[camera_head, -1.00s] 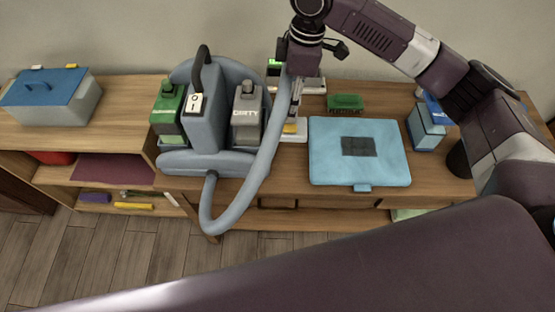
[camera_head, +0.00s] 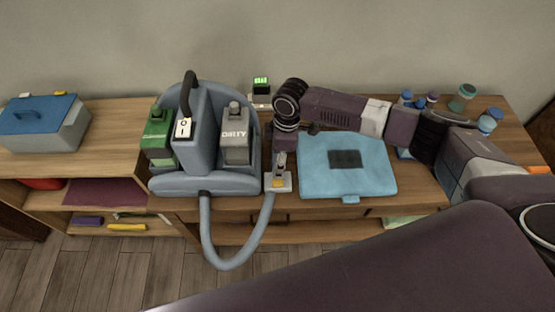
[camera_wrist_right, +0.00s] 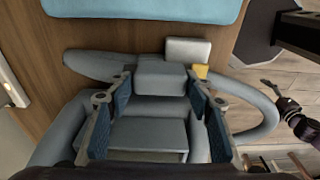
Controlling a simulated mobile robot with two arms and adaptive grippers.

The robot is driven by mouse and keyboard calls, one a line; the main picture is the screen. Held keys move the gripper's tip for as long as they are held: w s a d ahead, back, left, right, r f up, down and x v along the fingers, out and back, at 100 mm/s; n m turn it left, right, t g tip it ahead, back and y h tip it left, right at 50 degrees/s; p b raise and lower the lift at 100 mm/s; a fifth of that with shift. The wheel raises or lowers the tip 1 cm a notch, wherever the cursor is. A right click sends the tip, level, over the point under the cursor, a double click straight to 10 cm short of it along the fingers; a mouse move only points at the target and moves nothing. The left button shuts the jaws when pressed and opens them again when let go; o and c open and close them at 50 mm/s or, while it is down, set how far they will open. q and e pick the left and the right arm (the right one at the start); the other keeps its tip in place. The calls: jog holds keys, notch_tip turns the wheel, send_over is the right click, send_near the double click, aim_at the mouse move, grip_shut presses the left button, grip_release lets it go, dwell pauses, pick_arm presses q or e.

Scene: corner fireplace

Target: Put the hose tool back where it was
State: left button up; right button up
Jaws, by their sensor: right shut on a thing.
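The hose tool (camera_head: 276,184), a pale head with a yellow part on a blue-grey hose (camera_head: 232,264), is upright just right of the blue-grey cleaner (camera_head: 205,182). My right gripper (camera_head: 281,168) is shut on it from above. In the right wrist view, the pads of my right gripper (camera_wrist_right: 158,100) flank the grey tool body (camera_wrist_right: 160,80), and the yellow part (camera_wrist_right: 200,72) shows beyond. Whether the tool touches the cleaner or the tabletop is unclear. What looks like my left gripper (camera_wrist_right: 285,110) is small at the right of the wrist view; its fingers are unclear.
A light-blue case (camera_head: 345,180) lies close right of the tool. A green-lit timer (camera_head: 261,92) stands behind. The cleaner carries a green tank (camera_head: 157,142) and a grey DIRTY tank (camera_head: 236,140). Several bottles (camera_head: 462,98) stand at back right. A blue-lidded box (camera_head: 40,118) is far left.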

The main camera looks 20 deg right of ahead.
pick_arm(q)
jog(key=shift+s+d, duration=0.1)
jog(key=shift+d, duration=0.2)
pick_arm(e)
jog(key=shift+f, duration=0.15)
jog(key=o, duration=1)
pick_arm(q)
notch_tip(320, 180, down, 2)
jog(key=shift+a+f+b, duration=0.15)
jog(key=shift+f+b, duration=0.05)
jog(key=shift+b, duration=1)
pick_arm(e)
jog(key=r, duration=0.4)
jog(key=d+r, duration=0.1)
jog(key=r, duration=0.7)
jog(key=shift+s+d+r, duration=0.1)
jog(key=shift+s+d, duration=0.05)
jog(key=shift+d, duration=0.05)
